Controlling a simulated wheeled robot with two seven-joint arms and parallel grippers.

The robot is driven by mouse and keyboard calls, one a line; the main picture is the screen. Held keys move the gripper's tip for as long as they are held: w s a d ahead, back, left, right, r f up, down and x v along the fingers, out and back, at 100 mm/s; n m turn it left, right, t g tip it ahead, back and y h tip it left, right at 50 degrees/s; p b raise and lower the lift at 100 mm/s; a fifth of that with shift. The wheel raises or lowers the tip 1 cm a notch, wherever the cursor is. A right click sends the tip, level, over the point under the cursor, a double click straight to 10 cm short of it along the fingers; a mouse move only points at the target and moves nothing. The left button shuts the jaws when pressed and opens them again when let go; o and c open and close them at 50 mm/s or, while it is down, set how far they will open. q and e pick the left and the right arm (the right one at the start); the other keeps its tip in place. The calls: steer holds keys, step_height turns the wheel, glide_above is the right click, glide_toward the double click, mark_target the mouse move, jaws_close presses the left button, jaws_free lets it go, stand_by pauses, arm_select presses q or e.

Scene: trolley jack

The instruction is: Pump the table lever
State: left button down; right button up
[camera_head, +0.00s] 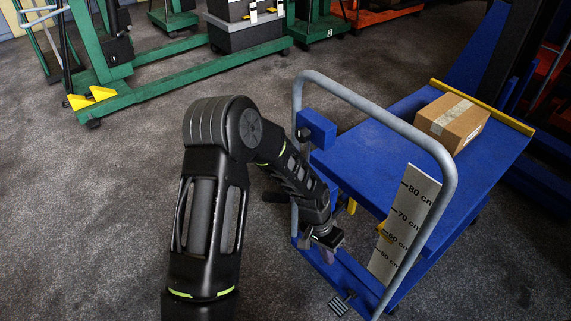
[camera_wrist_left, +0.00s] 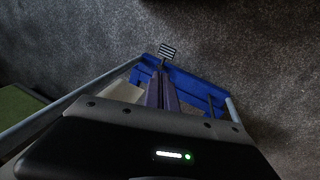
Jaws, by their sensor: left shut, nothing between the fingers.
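The blue lift table (camera_head: 375,145) stands at the right with a grey tubular handle frame (camera_head: 385,107) at its near end. A ribbed foot pedal (camera_head: 342,303) sticks out low at the table's base; it also shows in the wrist view (camera_wrist_left: 168,50), just beyond the fingertips. I cannot tell whether this pedal is the table lever. My left gripper (camera_head: 328,257) is shut and empty, pointing down by the handle frame, above the blue base. In the wrist view its fingers (camera_wrist_left: 162,76) are together, apparently apart from the pedal. My right gripper is not in view.
A cardboard box (camera_head: 450,122) lies on the tabletop. A height scale (camera_head: 405,225) stands at the near end. A blue box with a black knob (camera_head: 316,128) sits on the handle frame. Green equipment (camera_head: 150,95) stands at the back left. The grey floor at left is clear.

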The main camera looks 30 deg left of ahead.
arm_select(q)
steer(key=w+a+r+p, duration=0.1)
steer(key=a+r+p, duration=0.2)
steer(key=a+r, duration=0.3)
steer(key=w+a+r+m+y+p, duration=0.1)
steer(key=a+r, duration=0.5)
steer(key=r, duration=0.9)
steer(key=w+a+r+y+p, duration=0.1)
steer(key=w+a+r+p, duration=0.2)
steer(key=r, duration=0.7)
steer(key=a+p, duration=0.2)
steer(key=a, duration=0.1)
steer(key=shift+r+m+g, duration=0.2)
steer(key=shift+m+g, duration=0.1)
steer(key=shift+g, duration=0.1)
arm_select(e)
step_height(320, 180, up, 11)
arm_select(q)
steer(key=shift+f, duration=0.1)
steer(key=shift+s+d+f+p, duration=0.1)
steer(key=shift+s+f+p, duration=0.3)
steer(key=shift+f, duration=1.75)
steer(key=shift+s+d+f+p, duration=0.15)
steer(key=shift+s+f, duration=0.45)
steer(key=shift+f, duration=1.5)
steer(key=shift+s+d+f+p, duration=0.1)
steer(key=shift+s+f+p, duration=0.3)
steer(key=shift+f, duration=1.75)
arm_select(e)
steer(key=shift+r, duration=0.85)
